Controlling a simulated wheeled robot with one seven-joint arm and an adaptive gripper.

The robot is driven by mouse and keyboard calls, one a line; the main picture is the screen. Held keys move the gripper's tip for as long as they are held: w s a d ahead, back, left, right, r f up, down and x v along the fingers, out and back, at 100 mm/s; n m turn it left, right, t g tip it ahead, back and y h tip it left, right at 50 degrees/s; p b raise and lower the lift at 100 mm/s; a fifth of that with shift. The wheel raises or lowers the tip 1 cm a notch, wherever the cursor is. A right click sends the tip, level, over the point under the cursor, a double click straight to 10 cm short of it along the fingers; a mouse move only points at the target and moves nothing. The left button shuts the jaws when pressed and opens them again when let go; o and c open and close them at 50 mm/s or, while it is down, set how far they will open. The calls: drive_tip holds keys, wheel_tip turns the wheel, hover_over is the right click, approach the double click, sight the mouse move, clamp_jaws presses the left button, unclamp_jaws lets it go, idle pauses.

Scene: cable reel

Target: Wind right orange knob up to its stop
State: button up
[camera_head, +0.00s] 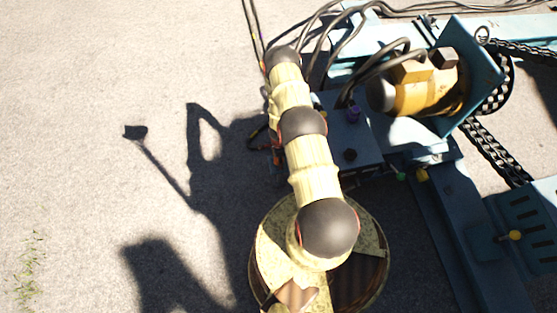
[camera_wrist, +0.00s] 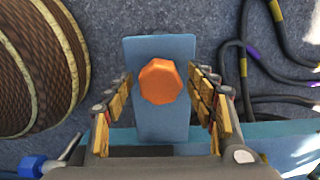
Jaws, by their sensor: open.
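The orange knob (camera_wrist: 160,81) is a faceted knob on a light blue plate (camera_wrist: 160,125) in the middle of the wrist view. My gripper (camera_wrist: 161,77) is open, with one yellow-padded finger on each side of the knob. A gap shows between the knob and each finger, so they look apart. How far the fingertips reach along the knob's depth I cannot tell. In the head view my arm hides the knob, and I cannot make out the gripper clearly there.
A brown wound reel (camera_wrist: 35,65) stands left of the plate in the wrist view, with dark cables (camera_wrist: 270,68) at right and a blue knob (camera_wrist: 31,167) lower left. The head view shows a yellow motor (camera_head: 415,97), chains (camera_head: 495,150) and open pavement (camera_head: 80,70) at left.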

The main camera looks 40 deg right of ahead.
drive_tip(key=shift+c, duration=0.9)
drive_tip(key=c, duration=0.9)
drive_tip(key=shift+c, duration=0.2)
